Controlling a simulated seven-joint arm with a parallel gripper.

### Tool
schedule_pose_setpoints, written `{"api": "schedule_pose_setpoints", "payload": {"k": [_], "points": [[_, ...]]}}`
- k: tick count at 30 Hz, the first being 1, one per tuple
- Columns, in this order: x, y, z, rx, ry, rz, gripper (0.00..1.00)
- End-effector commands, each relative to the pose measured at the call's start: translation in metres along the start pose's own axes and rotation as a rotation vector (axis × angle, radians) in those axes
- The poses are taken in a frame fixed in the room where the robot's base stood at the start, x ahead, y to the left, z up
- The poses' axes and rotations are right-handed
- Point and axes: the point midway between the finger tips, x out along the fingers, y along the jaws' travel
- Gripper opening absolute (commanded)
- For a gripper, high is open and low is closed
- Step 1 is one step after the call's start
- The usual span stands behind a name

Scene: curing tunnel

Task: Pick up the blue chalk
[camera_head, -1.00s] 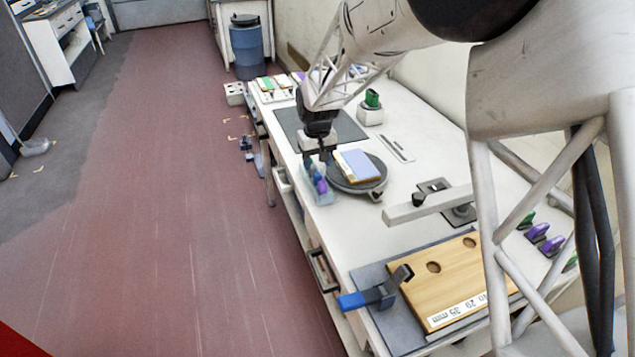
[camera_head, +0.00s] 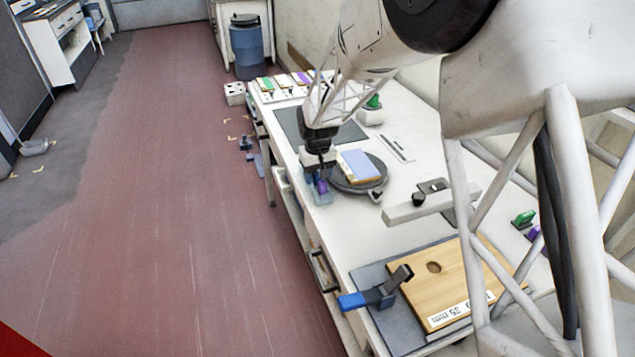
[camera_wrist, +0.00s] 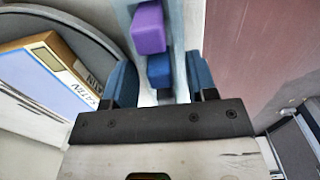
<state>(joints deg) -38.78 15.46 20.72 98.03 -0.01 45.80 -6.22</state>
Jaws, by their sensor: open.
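The blue chalk (camera_wrist: 160,74) is a small blue block in the wrist view, in a pale translucent tray (camera_wrist: 177,40). A purple block (camera_wrist: 148,28) sits beside it in the tray. My gripper (camera_wrist: 161,80) is open, with one finger on each side of the blue chalk and a visible gap to each. In the head view my gripper (camera_head: 319,172) is over the tray (camera_head: 323,198) at the bench's left edge. The purple block (camera_head: 321,187) shows there, while the blue chalk is hidden by the gripper. I cannot tell how far the fingertips reach down.
A round dark turntable (camera_head: 345,184) carrying a box (camera_head: 359,166) stands close to the right of the gripper. A grey-white bar (camera_head: 425,206) and a wooden board with a clamp (camera_head: 440,290) lie nearer. Beyond the bench's left edge is open floor (camera_head: 170,200).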

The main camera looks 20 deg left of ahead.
Motion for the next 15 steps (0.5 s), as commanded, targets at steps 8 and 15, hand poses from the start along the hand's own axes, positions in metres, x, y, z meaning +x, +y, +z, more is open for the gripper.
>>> {"api": "schedule_pose_setpoints", "payload": {"k": [8, 15], "points": [[-0.0003, 0.0, -0.0001, 0.0, 0.0, 0.0, 0.52], [-0.0003, 0.0, -0.0001, 0.0, 0.0, 0.0, 0.34]]}}
